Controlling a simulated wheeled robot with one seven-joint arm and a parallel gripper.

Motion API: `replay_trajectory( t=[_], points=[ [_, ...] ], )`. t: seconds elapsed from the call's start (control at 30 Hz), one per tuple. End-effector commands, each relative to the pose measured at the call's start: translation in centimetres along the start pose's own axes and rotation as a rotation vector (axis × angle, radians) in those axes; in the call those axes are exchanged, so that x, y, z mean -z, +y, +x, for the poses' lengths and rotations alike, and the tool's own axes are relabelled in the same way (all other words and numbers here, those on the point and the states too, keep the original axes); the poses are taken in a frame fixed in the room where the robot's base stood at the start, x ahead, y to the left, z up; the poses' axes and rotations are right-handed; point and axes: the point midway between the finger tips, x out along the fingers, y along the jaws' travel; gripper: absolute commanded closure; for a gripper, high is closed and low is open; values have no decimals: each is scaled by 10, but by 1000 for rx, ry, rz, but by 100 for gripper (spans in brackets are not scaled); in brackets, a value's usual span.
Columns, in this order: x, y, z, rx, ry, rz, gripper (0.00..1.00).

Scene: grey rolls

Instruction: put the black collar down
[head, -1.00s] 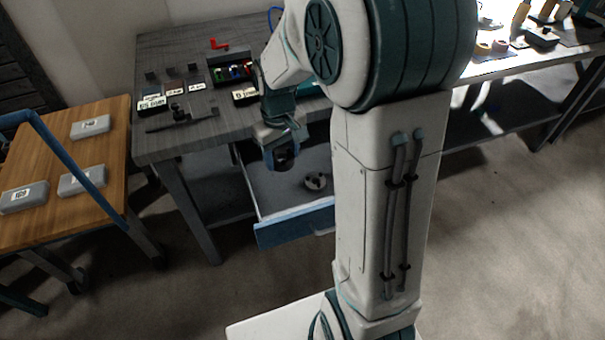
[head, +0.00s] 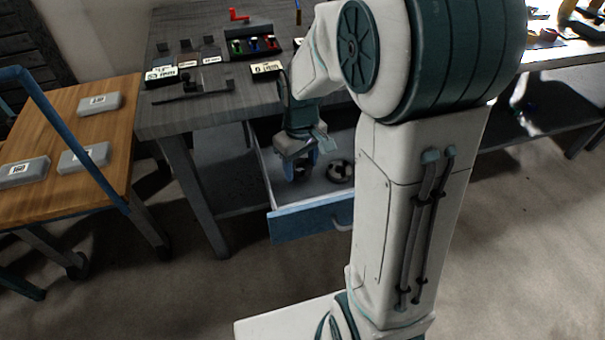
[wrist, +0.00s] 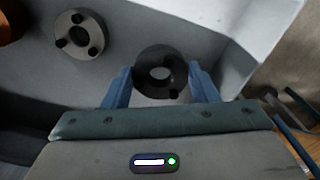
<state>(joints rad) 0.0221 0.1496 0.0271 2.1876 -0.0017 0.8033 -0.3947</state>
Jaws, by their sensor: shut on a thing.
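The black collar (wrist: 143,66) is a dark ring with a round hole, between the two blue fingers of my gripper (wrist: 162,88) in the wrist view. My gripper is shut on it. In the head view my gripper (head: 300,172) is down in the open drawer (head: 300,222), which has a blue front. The collar is mostly hidden there by the fingers. I cannot tell whether it touches the drawer floor. A light grey collar with dark screws (head: 340,163) lies in the drawer to the right of my gripper; in the wrist view it is at upper left (wrist: 67,27).
An orange-brown round thing (wrist: 10,24) shows at the wrist view's left edge. The drawer wall (wrist: 245,40) is close on the right there. The dark workbench (head: 190,118) above holds labels and small parts. A wooden table (head: 112,150) with grey boxes stands left.

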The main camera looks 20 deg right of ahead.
Motion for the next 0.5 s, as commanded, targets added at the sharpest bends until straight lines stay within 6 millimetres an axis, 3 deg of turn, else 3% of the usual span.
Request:
replay_trajectory(
  t=[0.03,0.2,0.5],
  points=[
    [-1,0,13,2,-5,0,80],
    [0,0,34,1,-2,0,80],
    [0,0,36,0,0,0,80]
  ],
)
